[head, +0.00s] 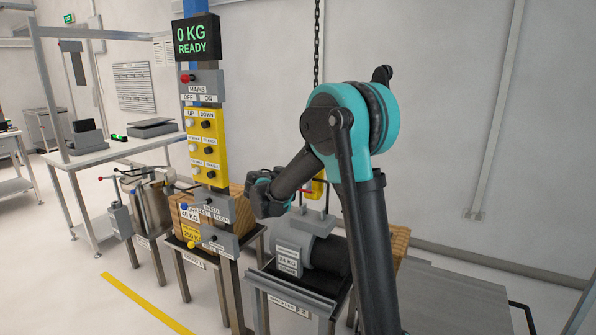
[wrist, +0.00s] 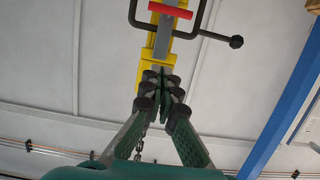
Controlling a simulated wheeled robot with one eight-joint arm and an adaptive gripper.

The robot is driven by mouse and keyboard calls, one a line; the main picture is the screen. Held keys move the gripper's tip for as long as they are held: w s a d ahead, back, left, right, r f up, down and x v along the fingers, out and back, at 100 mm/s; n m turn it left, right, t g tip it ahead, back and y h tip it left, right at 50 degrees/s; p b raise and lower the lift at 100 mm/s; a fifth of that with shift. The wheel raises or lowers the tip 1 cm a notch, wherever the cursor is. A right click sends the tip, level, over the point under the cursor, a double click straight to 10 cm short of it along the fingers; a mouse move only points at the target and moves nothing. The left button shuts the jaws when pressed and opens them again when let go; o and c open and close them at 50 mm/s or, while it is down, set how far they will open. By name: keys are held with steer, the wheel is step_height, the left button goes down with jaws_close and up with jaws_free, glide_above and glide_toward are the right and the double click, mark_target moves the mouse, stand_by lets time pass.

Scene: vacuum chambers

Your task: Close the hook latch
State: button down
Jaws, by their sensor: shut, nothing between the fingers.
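The yellow hook (wrist: 149,72) is in the upper middle of the wrist view, with a grey bar along it and a red piece (wrist: 170,10) at the top edge that may be its latch. My gripper (wrist: 163,74) is shut and empty. Its fingertips overlap the lower end of the hook in the picture; I cannot tell whether they touch. My fingers are not clear there.
A dark bent bar with a knob (wrist: 236,42) crosses beside the hook. A chain (head: 317,45) hangs from above. A control post (head: 205,135) with knobs and a "0 KG READY" display (head: 196,38) stands left. A wooden crate (head: 236,207) and a metal pot (head: 155,205) stand nearby.

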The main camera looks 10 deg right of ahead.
step_height(320, 180, down, 9)
steer(key=w+d+t+h, duration=0.1)
steer(key=w, duration=0.1)
steer(key=shift+w+d+f+t, duration=0.15)
steer(key=shift+w+d+t, duration=0.15)
steer(key=shift+d+t, duration=0.1)
stand_by(0.3)
stand_by(0.6)
